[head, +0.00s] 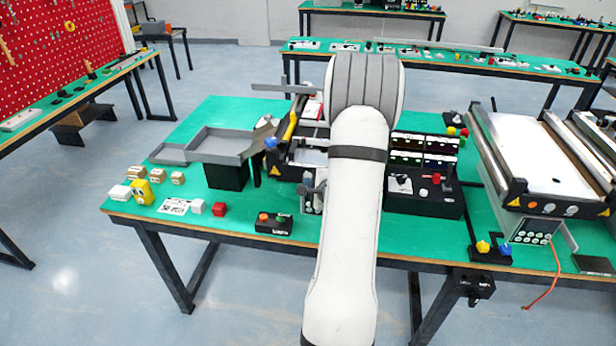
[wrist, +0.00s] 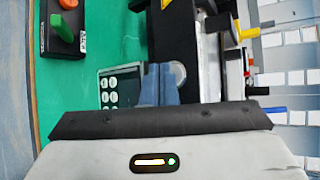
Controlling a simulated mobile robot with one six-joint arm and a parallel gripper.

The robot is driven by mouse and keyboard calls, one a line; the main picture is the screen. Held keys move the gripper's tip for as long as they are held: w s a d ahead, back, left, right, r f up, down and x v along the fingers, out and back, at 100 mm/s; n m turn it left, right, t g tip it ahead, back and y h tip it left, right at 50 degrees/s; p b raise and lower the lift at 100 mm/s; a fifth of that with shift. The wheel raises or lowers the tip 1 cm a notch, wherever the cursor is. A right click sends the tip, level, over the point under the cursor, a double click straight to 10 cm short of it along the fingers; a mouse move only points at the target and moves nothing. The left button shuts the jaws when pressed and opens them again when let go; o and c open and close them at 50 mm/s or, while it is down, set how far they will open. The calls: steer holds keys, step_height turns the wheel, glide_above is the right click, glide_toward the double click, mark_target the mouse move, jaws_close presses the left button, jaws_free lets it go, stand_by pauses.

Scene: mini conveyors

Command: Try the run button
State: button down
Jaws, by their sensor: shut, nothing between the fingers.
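My gripper (wrist: 160,84) is shut and empty, apart from the box. It overlaps a grey panel with round white buttons (wrist: 108,90) in the wrist view; contact cannot be told.
The left mini conveyor (head: 285,160) is partly hidden by my arm. A black control unit (head: 425,198) stands right of my arm, and another conveyor (head: 530,145) is farther right. Blocks, including a red cube (head: 219,209), lie left of the box. Green tabletop around the box is clear.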

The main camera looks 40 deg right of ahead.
steer(key=shift+s+a, duration=0.2)
steer(key=shift+a, duration=0.05)
steer(key=s+a, duration=0.3)
steer(key=shift+s+a, duration=0.1)
steer(key=shift+a, duration=0.3)
stand_by(1.0)
